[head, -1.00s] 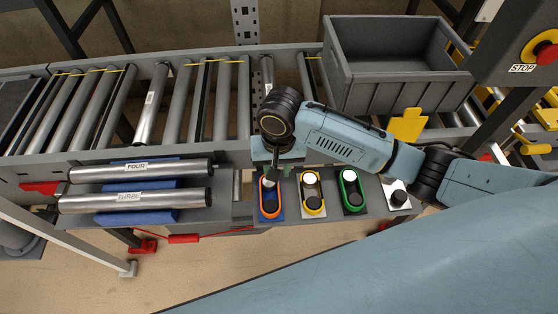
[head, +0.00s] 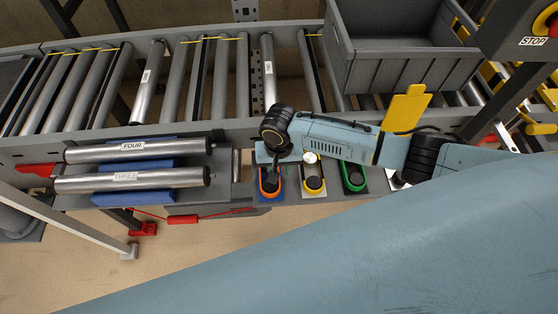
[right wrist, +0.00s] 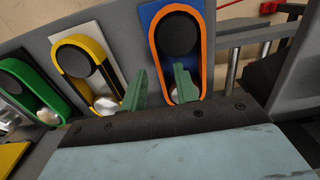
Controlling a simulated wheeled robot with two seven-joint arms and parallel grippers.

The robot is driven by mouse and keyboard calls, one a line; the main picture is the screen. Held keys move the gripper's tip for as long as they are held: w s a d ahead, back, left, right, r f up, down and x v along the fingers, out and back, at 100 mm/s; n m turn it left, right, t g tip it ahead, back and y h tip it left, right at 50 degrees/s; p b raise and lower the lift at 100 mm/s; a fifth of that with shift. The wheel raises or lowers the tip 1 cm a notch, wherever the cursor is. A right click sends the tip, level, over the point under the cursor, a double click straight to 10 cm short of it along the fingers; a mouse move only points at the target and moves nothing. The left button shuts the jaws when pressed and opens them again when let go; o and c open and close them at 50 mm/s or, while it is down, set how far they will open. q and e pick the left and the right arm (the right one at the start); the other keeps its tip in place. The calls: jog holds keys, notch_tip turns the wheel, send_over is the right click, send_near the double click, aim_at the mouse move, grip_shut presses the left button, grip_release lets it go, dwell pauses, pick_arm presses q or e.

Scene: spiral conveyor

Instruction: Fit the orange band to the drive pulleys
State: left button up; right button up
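The orange band (head: 270,190) is a long loop on a blue plate (right wrist: 148,12), around a black round pulley (right wrist: 177,34) and a smaller silver one partly hidden by my finger. The band also shows in the right wrist view (right wrist: 154,65). One finger overlaps the lower end of the orange band in the picture; contact cannot be told. The other is over the grey gap beside the yellow band's plate. In the head view the right wrist is just above the orange band. My left gripper is out of view.
A yellow band (head: 313,183) and a green band (head: 353,176) sit on neighbouring plates. Rollers labelled FOUR (head: 180,148) and THREE (head: 175,178) lie on blue supports at left. The roller conveyor runs behind, with a grey bin (head: 400,65) at right.

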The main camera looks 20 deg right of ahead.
jog(key=shift+f, duration=0.3)
jog(key=c, duration=0.6)
grip_shut()
